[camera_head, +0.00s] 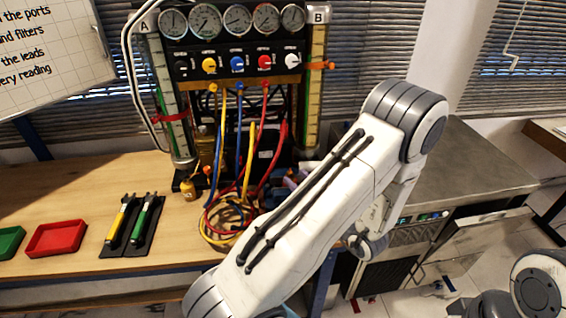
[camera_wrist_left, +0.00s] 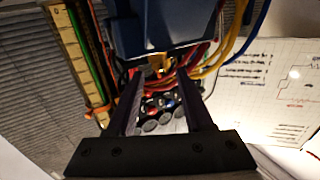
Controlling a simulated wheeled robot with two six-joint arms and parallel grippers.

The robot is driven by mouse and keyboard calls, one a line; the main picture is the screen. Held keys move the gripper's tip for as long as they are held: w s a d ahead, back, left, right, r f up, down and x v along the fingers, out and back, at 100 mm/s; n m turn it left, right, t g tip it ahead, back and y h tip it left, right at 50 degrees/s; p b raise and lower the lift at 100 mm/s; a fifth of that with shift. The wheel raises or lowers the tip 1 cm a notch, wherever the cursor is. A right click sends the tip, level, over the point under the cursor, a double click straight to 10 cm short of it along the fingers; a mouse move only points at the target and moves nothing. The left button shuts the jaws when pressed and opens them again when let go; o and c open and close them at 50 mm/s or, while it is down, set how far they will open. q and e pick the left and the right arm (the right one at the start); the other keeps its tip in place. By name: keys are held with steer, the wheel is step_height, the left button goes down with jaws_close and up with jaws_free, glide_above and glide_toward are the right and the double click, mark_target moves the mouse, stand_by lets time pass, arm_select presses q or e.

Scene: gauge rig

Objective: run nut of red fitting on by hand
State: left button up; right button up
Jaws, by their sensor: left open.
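The red fitting (camera_head: 266,83) sits under the red knob (camera_head: 264,62) on the gauge rig panel, with a red hose hanging from it. I cannot tell whether its nut is on. My left gripper (camera_wrist_left: 159,76) shows in the wrist view, with two dark fingers apart and nothing clearly between them. They point towards the rig, whose hoses and gauges show beyond, upside down. In the head view my left arm hides most of that gripper. My right gripper is not in view.
A blue box (camera_wrist_left: 160,25) is close above the fingers in the wrist view. Yellow, blue and red hoses (camera_head: 232,215) coil on the bench. A red tray (camera_head: 56,238) and two tools (camera_head: 130,226) lie left.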

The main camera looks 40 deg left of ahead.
mark_target(283, 176)
arm_select(q)
steer(key=p+x, duration=0.1)
steer(key=x, duration=0.6)
steer(key=shift+w+a+p, duration=0.15)
steer(key=shift+a+p, duration=0.1)
steer(key=shift+p, duration=0.1)
